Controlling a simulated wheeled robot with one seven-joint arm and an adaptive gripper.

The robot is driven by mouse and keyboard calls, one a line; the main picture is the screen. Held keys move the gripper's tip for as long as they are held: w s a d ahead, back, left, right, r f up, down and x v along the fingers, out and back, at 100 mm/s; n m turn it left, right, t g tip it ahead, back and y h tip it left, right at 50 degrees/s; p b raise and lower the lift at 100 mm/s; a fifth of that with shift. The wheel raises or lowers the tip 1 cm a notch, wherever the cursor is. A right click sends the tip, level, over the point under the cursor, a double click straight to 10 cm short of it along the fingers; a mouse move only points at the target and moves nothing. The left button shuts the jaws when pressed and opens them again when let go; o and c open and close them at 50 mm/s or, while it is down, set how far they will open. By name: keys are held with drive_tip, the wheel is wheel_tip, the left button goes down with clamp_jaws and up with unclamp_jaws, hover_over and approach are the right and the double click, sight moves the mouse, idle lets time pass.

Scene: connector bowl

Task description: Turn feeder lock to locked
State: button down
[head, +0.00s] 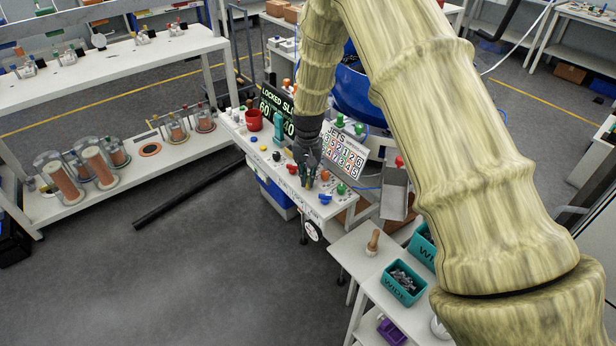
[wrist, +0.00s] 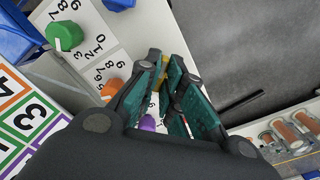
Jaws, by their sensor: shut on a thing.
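My gripper (head: 307,181) is low over the front part of the white control panel (head: 268,160) in the head view. In the wrist view its teal-padded fingers (wrist: 168,80) are closed around a small part of the panel. A little yellow (wrist: 161,68) shows between the fingertips; most of the held part is hidden, so its shape and turn cannot be told. I cannot make out a label naming the feeder lock. A dark display (head: 276,108) behind reads "LOCKED SL…" in part, with "60" and "40" below.
Close to the gripper are an orange knob (wrist: 111,88), a green knob (wrist: 64,36) and a purple knob (wrist: 147,123) on numbered scales. A blue knob (head: 325,198) and a "JETS" number board (head: 345,155) stand nearby. The floor in front is open.

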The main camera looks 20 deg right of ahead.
drive_tip(key=shift+w+d+r, duration=0.1)
drive_tip(key=shift+w+r, duration=0.05)
drive_tip(key=c, duration=1.7)
unclamp_jaws()
drive_tip(key=shift+o, duration=0.7)
wheel_tip(320, 180, up, 12)
